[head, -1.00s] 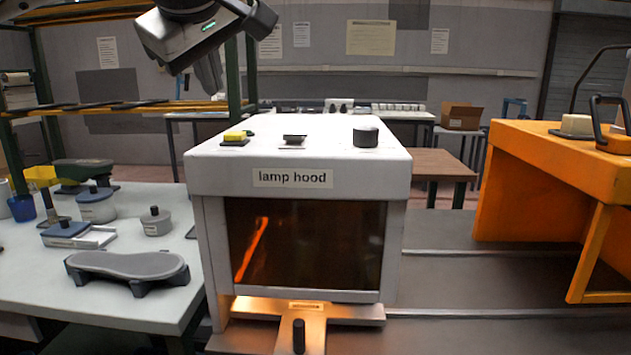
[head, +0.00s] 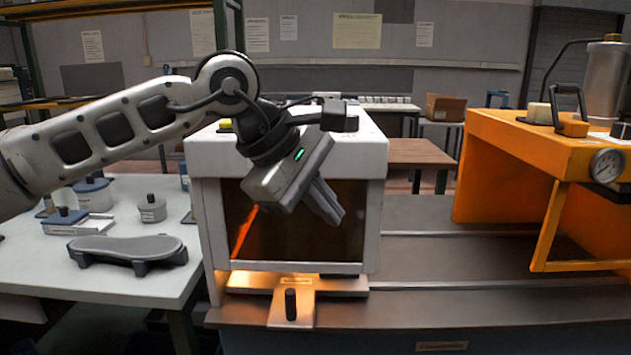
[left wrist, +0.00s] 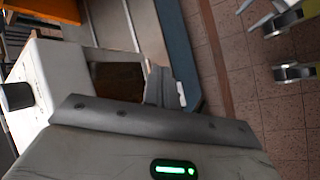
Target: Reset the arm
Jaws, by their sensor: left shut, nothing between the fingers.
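My left arm comes in from the left in the head view and bends down at its wrist. Its gripper (head: 328,204) hangs in front of the white lamp hood (head: 378,225), tilted down to the right, shut and empty. It hides the hood's label and part of its dark window (head: 340,245). An orange glow shows inside the hood. In the left wrist view the gripper fingers (left wrist: 158,85) show in front of the white hood (left wrist: 55,72). My right gripper is not in the head view.
A sliding tray with a black knob (head: 291,305) sticks out below the hood. An orange machine (head: 520,165) with a gauge stands at right. The bench between is clear.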

